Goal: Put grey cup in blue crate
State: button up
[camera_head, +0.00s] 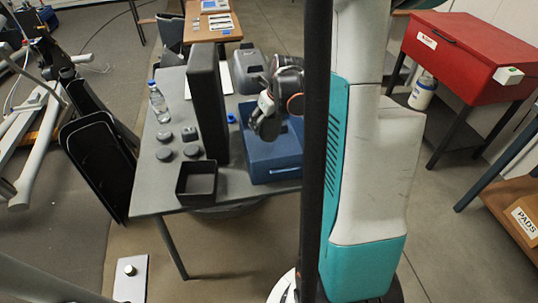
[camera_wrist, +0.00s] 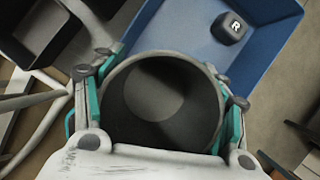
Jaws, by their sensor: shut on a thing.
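My gripper (camera_wrist: 160,92) is shut on the grey cup (camera_wrist: 160,72), with a finger on each side of it. In the wrist view I look down into the cup's open, empty mouth. The blue crate (camera_wrist: 275,65) lies behind and around the cup there, and a small dark block marked R (camera_wrist: 230,28) is inside it. In the head view my gripper (camera_head: 268,108) is above the far part of the blue crate (camera_head: 275,160) on the table. The cup's height above the crate floor is hard to tell.
The grey table (camera_head: 150,193) holds a tall dark panel (camera_head: 208,100) left of the crate, a black open box (camera_head: 196,182), several dark round pieces, a clear bottle (camera_head: 158,103) and a grey case (camera_head: 250,70). A red cabinet (camera_head: 470,60) stands at right.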

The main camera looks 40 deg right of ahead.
aim_at(274, 139)
notch_tip(274, 139, down, 16)
jog(key=b, duration=0.6)
jog(key=o, duration=1.4)
jog(key=p+v, duration=0.5)
jog(key=v, duration=0.7)
jog(key=shift+a+r, duration=0.1)
